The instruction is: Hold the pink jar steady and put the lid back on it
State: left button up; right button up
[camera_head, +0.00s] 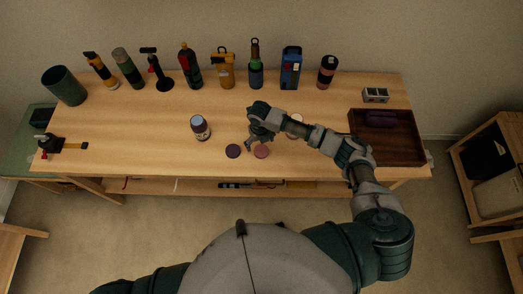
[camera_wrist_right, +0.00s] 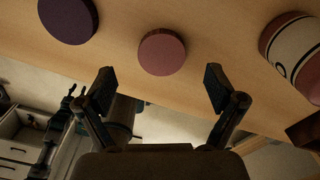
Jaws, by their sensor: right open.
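The pink jar (camera_wrist_right: 300,62), with a pale label, is at the right edge of the right wrist view, partly cut off. In the head view my right arm covers most of it. A round pink lid (camera_wrist_right: 161,52) lies flat on the table; it also shows in the head view (camera_head: 261,152). A dark purple lid (camera_head: 233,151) lies just left of it and shows in the right wrist view (camera_wrist_right: 68,18). My right gripper (camera_wrist_right: 160,88) is open and empty, its fingers spread either side of the pink lid's line, apart from it. My left gripper is not in view.
A dark jar with a bluish top (camera_head: 200,128) stands left of the lids. Several bottles and tools line the table's back edge. A brown tray (camera_head: 400,150) is at the right, a hammer-like tool (camera_head: 62,145) at the far left. The table's front edge is close to the lids.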

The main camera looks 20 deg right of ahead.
aim_at(262, 150)
jog(key=f, duration=0.4)
jog(key=shift+s+d, duration=0.2)
jog(key=shift+s, duration=0.2)
jog(key=shift+a+f, duration=0.1)
jog(key=shift+f, duration=0.5)
jog(key=shift+c, duration=0.2)
jog(key=c, duration=0.8)
